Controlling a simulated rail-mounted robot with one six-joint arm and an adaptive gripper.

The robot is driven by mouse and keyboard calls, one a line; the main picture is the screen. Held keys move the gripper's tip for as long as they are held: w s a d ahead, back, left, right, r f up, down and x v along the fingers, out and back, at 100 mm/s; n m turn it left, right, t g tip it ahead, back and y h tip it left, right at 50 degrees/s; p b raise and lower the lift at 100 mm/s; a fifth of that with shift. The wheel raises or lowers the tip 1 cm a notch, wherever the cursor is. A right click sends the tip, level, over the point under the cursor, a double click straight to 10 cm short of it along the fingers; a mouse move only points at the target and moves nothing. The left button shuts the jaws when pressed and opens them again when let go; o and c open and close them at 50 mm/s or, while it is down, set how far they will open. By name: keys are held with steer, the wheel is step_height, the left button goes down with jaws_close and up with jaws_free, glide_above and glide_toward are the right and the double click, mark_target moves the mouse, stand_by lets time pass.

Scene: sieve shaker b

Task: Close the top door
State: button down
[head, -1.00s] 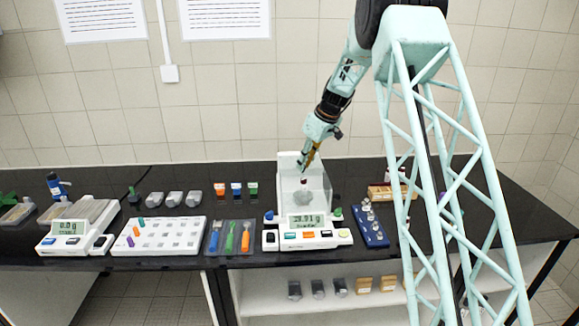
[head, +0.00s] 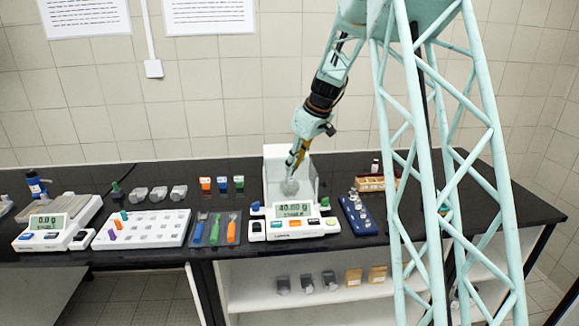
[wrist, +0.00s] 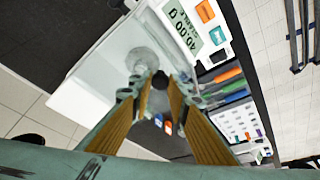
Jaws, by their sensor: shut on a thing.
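The white balance (head: 296,230) stands on the black bench, with a lit display (head: 293,210) that also shows in the wrist view (wrist: 184,28). Behind the display is its weighing chamber (head: 276,160), with clear walls and a white back. My gripper (head: 292,173) points down at the chamber. In the wrist view my gripper (wrist: 160,82) is shut on a small dark knob-like piece (wrist: 160,78). I cannot tell whether this piece belongs to the top door. A round greyish object (wrist: 142,60) shows in the chamber beside the fingertips. The top door pane is hard to make out.
A blue tray (head: 345,215) with small weights stands close to the balance's right. A dark tray (head: 215,239) with coloured tools and a white rack (head: 165,234) are on the left. A second balance (head: 52,226) stands farther left.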

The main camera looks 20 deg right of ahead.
steer(key=shift+s+a+f, duration=0.1)
steer(key=shift+s, duration=0.1)
steer(key=c, duration=2.5)
jaws_free()
steer(key=shift+s, duration=0.1)
steer(key=shift+o, duration=0.2)
steer(key=shift+r, duration=0.2)
steer(key=v, duration=1.1)
steer(key=shift+r, duration=0.3)
steer(key=shift+s, duration=0.1)
